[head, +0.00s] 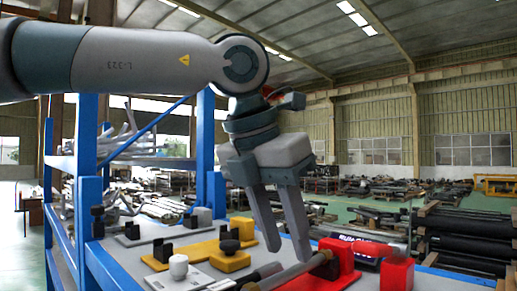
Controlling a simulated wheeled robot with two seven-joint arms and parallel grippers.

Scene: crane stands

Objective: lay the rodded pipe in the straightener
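My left gripper (288,254) comes down from above with its two fingers apart and nothing seen between them. Its right fingertip is over or against a grey pipe (291,272), and I cannot tell whether they touch. The pipe runs from the lower middle toward a red fixture, probably the straightener, with an upright red block (397,275) and another red block (340,256). A pinkish-red rod-like piece (362,246) lies between these blocks, seemingly in line with the pipe. The pipe's near end is cut off by the picture's lower edge. My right gripper is out of view.
A yellow fixture with black blocks (196,246) and a yellow block with a black knob (230,258) stand left of the gripper. A white knob (179,266) is nearer. A blue rack (88,140) rises at the left. Dark rolls (465,245) lie beyond the bench at right.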

